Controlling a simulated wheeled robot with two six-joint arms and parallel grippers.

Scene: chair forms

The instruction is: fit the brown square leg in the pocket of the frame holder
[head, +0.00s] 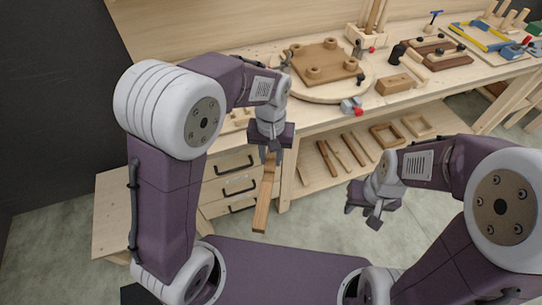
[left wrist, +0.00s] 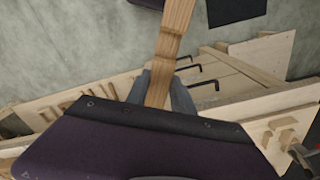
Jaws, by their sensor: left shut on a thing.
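The brown square leg (head: 265,205) hangs down at a slant from my left gripper (head: 270,155), in front of the bench drawers. My left gripper is shut on the leg near its upper end. In the left wrist view, the leg (left wrist: 172,40) runs up from between the fingers (left wrist: 160,88) and shows a notched, stepped part. My right gripper (head: 372,213) is over the floor at the right, apart from everything; its finger opening is unclear. I cannot tell for sure which wooden fixture is the frame holder; pale wooden parts (head: 238,118) on the bench are partly hidden by my left arm.
On the bench (head: 408,100), a round board (head: 310,92) carries a brown square panel (head: 325,60) with round bosses. A wooden block (head: 393,84), clamps and tools stand to its right. Slats and frames (head: 385,135) lie on the lower shelf. The floor in front is clear.

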